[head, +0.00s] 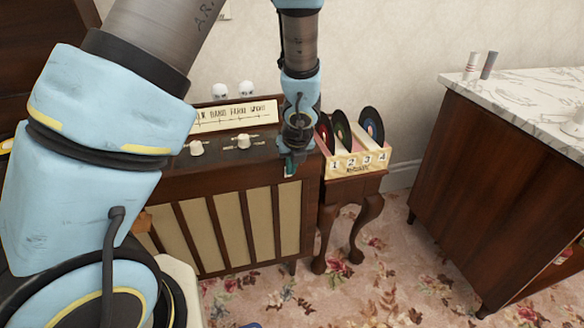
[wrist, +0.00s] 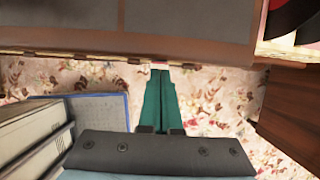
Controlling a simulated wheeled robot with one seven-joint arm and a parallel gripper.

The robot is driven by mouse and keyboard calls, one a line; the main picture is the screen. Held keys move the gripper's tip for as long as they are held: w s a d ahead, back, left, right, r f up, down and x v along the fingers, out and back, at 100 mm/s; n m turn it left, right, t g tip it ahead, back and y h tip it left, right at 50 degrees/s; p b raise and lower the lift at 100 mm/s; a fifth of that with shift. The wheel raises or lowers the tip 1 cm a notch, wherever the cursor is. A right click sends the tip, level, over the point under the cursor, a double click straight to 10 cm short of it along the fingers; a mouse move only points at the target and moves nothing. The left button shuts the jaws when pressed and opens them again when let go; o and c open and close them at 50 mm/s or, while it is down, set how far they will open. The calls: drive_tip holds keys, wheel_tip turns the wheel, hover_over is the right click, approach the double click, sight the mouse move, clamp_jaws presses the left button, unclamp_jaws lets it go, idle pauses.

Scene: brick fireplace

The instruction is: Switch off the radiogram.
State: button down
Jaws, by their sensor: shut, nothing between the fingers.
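The radiogram (head: 245,185) is a dark wooden cabinet with striped cream grille panels, a lit-looking cream dial strip (head: 235,114) and two pale knobs, the left knob (head: 197,148) and the right knob (head: 243,141). My gripper (head: 289,166) is at the cabinet's front right upper corner, to the right of both knobs. Its teal fingers are shut and empty, as the wrist view (wrist: 160,98) shows. There the fingertips lie close to the brown cabinet edge (wrist: 130,52); I cannot tell whether they touch.
A box of records (head: 357,163) numbered 1 to 4 stands on a small wooden table (head: 350,190) right of the radiogram. A marble-topped cabinet (head: 490,180) stands farther right. Floral carpet (head: 390,270) lies open between them. My arm hides the radiogram's left part.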

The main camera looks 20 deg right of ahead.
drive_tip(key=shift+w+r, duration=0.1)
drive_tip(key=shift+w, duration=0.05)
drive_tip(key=shift+r, duration=0.1)
drive_tip(key=shift+r+p, duration=0.7)
drive_tip(key=shift+r, duration=0.05)
